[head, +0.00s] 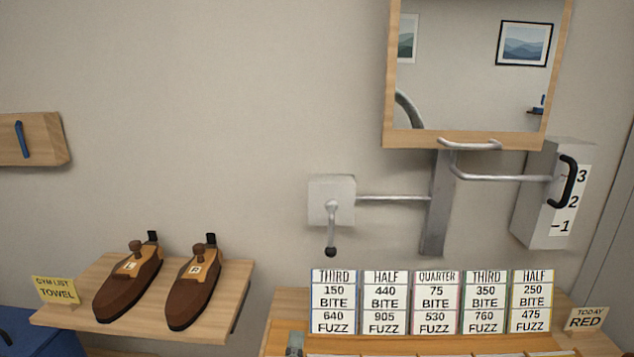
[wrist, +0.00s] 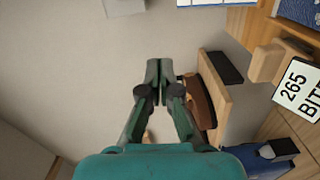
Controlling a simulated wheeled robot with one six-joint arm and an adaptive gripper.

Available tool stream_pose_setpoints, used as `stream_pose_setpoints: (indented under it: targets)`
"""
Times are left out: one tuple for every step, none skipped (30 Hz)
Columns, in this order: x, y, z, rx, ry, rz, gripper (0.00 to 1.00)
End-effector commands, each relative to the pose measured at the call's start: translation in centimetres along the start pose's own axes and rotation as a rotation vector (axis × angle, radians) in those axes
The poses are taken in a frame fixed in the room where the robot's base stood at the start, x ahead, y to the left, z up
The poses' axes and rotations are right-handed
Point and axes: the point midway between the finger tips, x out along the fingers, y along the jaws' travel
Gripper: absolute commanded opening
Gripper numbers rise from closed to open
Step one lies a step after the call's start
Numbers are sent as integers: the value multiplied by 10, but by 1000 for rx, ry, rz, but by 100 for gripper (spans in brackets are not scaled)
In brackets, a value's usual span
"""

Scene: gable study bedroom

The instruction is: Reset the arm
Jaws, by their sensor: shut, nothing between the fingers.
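My gripper (wrist: 158,70) shows in the wrist view, its two dark green fingers pressed together at the tips with nothing between them. It is in front of the plain wall, beside a wooden shelf edge (wrist: 222,97) with a brown rounded object (wrist: 207,95) on it. It looks clear of both, though the exact gap cannot be told. Neither my gripper nor my arm can be made out in the head view.
In the head view, a shelf (head: 225,300) holds two brown shoe-like objects (head: 130,282) (head: 194,282). A wall lever (head: 331,225), a mirror (head: 470,70) and a grey box with a black handle (head: 545,205) are on the wall. Price cards (head: 435,302) stand below.

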Motion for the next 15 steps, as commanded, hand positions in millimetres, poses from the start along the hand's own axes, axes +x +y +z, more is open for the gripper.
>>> stream_pose_setpoints:
  targets:
    - [-1, -6, 5, 3, 3, -4, 0]
    - [-1, -10, 8, 5, 6, -8, 0]
    - [-2, -16, 11, 11, 11, -12, 0]
    - [-3, -20, 13, 17, 16, -15, 0]
    - [-4, -24, 16, 21, 20, -19, 0]
    - [-5, -30, 20, 27, 25, -23, 0]
    - [-6, -35, 24, 33, 30, -27, 0]
    - [-8, -40, 27, 41, 34, -32, 0]
    - [-10, -48, 33, 50, 42, -39, 0]
    - [-12, -54, 37, 59, 46, -45, 0]
    - [-14, -60, 42, 70, 52, -51, 0]
    - [-18, -70, 50, 85, 60, -62, 0]
    - [-22, -78, 56, 99, 67, -71, 0]
    - [-26, -86, 62, 113, 72, -80, 0]
    - [-32, -98, 70, 136, 81, -94, 0]
